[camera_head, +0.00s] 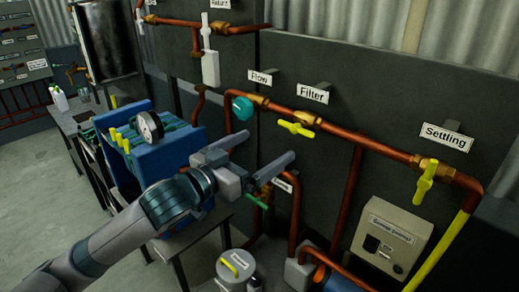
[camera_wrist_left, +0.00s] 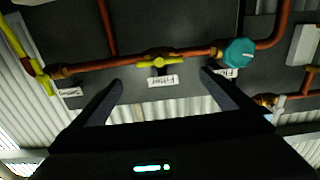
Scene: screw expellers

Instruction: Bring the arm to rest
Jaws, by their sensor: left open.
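My left gripper (camera_head: 268,146) is open and empty in front of the pipe panel, with its arm reaching in from the lower left. In the left wrist view its two fingers (camera_wrist_left: 162,78) stand apart, with the Filter valve's yellow handle (camera_wrist_left: 160,62) seen between and beyond them. In the head view that yellow handle (camera_head: 296,128) lies roughly along its pipe, right of the fingertips. I cannot tell the exact gap between fingers and panel; no contact shows. My right gripper is in neither view.
A teal Flow knob (camera_head: 243,108) and yellow Settling handle (camera_head: 426,183) sit on the copper pipe. A blue filter press (camera_head: 160,150) stands behind my left wrist. A control box (camera_head: 391,238) and a lidded canister (camera_head: 237,268) are lower down. Open floor (camera_head: 45,195) lies at left.

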